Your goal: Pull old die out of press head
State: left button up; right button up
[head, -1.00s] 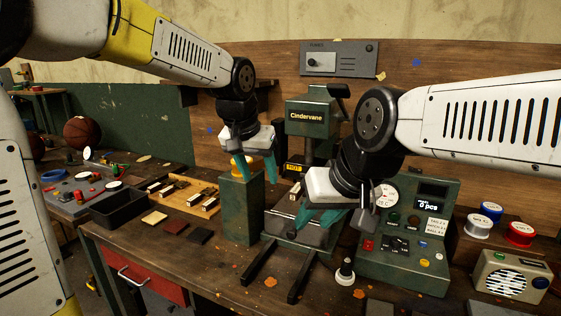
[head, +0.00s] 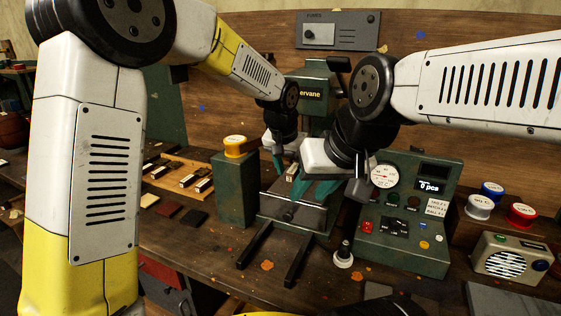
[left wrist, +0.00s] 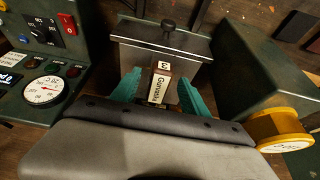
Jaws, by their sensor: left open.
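The green press (head: 320,75), its nameplate partly covered, stands at the back middle. A small block die with a pale label (left wrist: 158,85) lies over the press bed between my left gripper's teal fingers in the left wrist view. A gap shows beside it, so the fingers are around it, not visibly closed on it. In the head view the die (head: 291,172) is mostly hidden. My left gripper (head: 290,160) is open at the press.
A green block with a yellow-topped spool (head: 236,146) stands left of the press. A control box with a gauge (head: 405,215) stands right of it. A wooden tray (head: 172,182) of dies lies at left. A small black-knobbed post (head: 344,252) stands in front.

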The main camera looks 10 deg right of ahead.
pick_arm(q)
jog(key=shift+f, duration=0.1)
grip_shut()
dwell(0.6)
